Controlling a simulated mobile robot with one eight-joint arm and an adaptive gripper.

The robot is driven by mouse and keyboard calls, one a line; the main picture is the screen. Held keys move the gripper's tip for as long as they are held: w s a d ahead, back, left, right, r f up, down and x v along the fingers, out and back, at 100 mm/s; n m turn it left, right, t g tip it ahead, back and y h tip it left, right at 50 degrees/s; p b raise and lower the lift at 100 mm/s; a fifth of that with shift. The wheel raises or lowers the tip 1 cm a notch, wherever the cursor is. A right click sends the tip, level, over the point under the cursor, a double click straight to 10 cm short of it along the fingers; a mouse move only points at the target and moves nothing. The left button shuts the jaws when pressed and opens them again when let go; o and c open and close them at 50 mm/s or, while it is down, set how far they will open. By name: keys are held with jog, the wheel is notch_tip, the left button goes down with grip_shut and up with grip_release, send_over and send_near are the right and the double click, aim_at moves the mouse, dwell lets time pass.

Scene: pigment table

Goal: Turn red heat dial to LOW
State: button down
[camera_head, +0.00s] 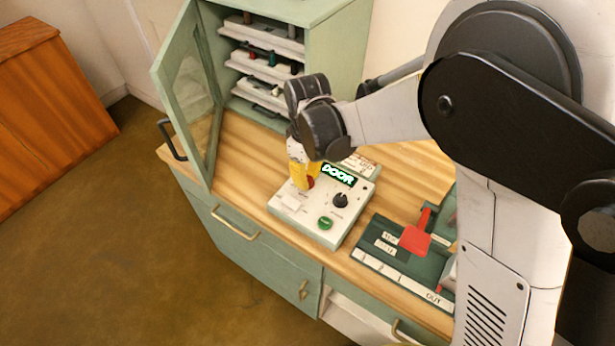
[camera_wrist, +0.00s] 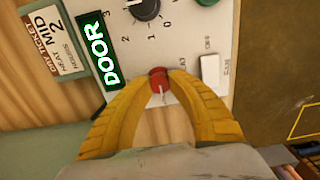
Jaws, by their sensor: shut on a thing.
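The red heat dial (camera_wrist: 158,79) sits on the pale control panel (camera_head: 275,207). In the wrist view it lies between the tips of my yellow gripper (camera_wrist: 158,88), which is shut on it. In the head view my gripper (camera_head: 304,182) comes down on the panel from above and hides most of the dial (camera_head: 310,182). A white pointer line shows on the dial, towards my gripper's palm. The labels around the dial are partly hidden or too small to read. A lit display (camera_head: 338,175) on the panel reads DOOR.
A black knob (camera_head: 340,200), a green button (camera_head: 325,223) and a white switch (camera_wrist: 210,73) are on the same panel. A card (camera_wrist: 54,40) reads MID and 2. The green cabinet's glass door (camera_head: 190,90) stands open. A red lever (camera_head: 415,240) stands to the right.

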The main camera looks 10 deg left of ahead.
aim_at(308, 179)
jog(key=c, duration=1.2)
grip_release()
notch_tip(308, 179, up, 12)
jog(key=shift+d, duration=0.1)
jog(key=s+d+r+m+t, duration=0.2)
jog(key=d+r+m, duration=0.25)
jog(key=d, duration=0.65)
jog(key=s+d+m+t, duration=0.1)
jog(key=s+d+m, duration=0.2)
jog(key=d, duration=0.3)
jog(key=s+d+m+t, duration=0.2)
jog(key=s+d+m, duration=0.1)
jog(key=d, duration=0.3)
jog(key=s+d+m+t, duration=0.2)
jog(key=s+d+m, duration=0.1)
jog(key=d, duration=0.3)
jog(key=shift+s+r, duration=0.15)
jog(key=shift+s, duration=0.35)
